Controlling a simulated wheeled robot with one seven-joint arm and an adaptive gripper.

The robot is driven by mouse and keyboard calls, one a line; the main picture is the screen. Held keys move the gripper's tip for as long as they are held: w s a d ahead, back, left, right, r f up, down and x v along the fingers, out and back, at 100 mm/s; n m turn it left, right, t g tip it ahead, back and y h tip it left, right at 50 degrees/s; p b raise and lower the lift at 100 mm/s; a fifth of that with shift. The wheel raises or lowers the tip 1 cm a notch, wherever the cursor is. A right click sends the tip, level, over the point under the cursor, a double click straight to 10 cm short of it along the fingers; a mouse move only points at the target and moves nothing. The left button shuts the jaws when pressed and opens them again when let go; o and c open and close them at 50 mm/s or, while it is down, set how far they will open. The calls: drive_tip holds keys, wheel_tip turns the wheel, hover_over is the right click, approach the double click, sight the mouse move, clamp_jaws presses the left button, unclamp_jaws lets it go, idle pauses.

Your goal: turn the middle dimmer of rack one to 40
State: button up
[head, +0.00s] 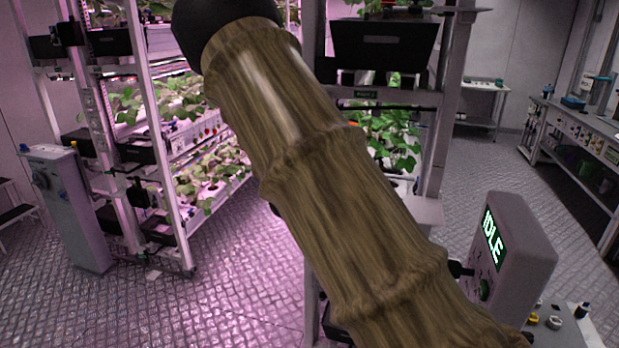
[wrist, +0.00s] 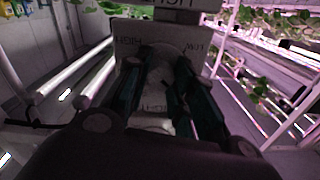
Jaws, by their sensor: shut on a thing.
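In the wrist view my gripper (wrist: 165,58) has its two dark teal fingers close together around a pale grey knob-like part (wrist: 160,72), which I take to be a dimmer knob. It stands on a light grey panel (wrist: 128,48) with dark lettering, including "HIGH", partly covered by the fingers. Which dimmer of the rack this is, and its setting, cannot be read. In the head view my brown, wood-textured arm crosses the middle and hides the gripper and the knob.
A plant rack (head: 165,130) under pink light stands at the left, beside a grey pedestal (head: 65,205). Another rack (head: 430,150) stands behind my arm. A grey box reading "IDLE" (head: 515,250) is at the lower right. Open floor (head: 240,275) lies left of my arm.

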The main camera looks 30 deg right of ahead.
drive_tip(key=m+b, duration=0.4)
drive_tip(key=b, duration=0.2)
drive_tip(key=shift+d+m, duration=0.15)
drive_tip(key=shift+m, duration=0.15)
drive_tip(key=shift+r+b, duration=0.15)
drive_tip(key=shift+b, duration=0.2)
drive_tip(key=o, duration=1.1)
drive_tip(key=shift+s, duration=0.1)
drive_tip(key=shift+c, duration=0.2)
